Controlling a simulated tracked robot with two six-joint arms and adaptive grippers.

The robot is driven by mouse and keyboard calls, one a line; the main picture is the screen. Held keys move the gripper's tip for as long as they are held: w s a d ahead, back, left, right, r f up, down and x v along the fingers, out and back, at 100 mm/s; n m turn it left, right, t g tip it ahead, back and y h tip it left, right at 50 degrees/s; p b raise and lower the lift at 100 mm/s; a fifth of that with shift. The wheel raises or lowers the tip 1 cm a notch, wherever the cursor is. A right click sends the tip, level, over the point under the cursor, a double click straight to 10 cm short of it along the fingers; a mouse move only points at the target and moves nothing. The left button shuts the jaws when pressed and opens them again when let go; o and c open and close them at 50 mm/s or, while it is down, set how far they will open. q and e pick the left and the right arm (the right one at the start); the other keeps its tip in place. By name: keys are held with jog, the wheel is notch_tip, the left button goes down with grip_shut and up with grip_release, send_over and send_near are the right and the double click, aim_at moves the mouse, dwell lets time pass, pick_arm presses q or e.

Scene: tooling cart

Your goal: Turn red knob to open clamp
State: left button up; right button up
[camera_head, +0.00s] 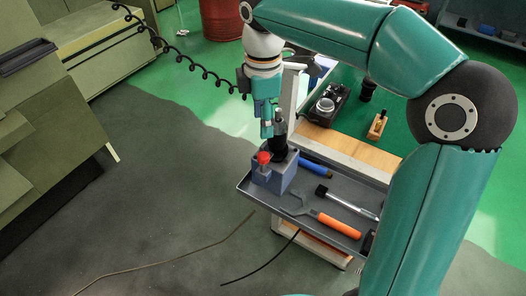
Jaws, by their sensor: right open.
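The red knob (263,157) stands on the front left of a grey-blue clamp block (272,180) at the left end of the cart's tray. A dark upright piece (279,147) sits in the block just behind the knob. My right gripper (267,130) points down above the block, close to the dark piece and a little above the knob. It is open, and I see nothing held in it. I cannot tell whether its fingertips touch the dark piece. My left gripper is not in view.
The grey tray (262,196) holds an orange-handled tool (338,224), a metal-shafted tool with a black head (345,201) and a blue-handled tool (316,169). Behind it is a wooden strip (345,150). A coiled black cable (205,74) hangs left of my gripper.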

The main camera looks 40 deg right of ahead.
aim_at(263, 155)
notch_tip(263, 155, down, 11)
jog(key=shift+f, duration=0.1)
dwell(0.3)
grip_shut()
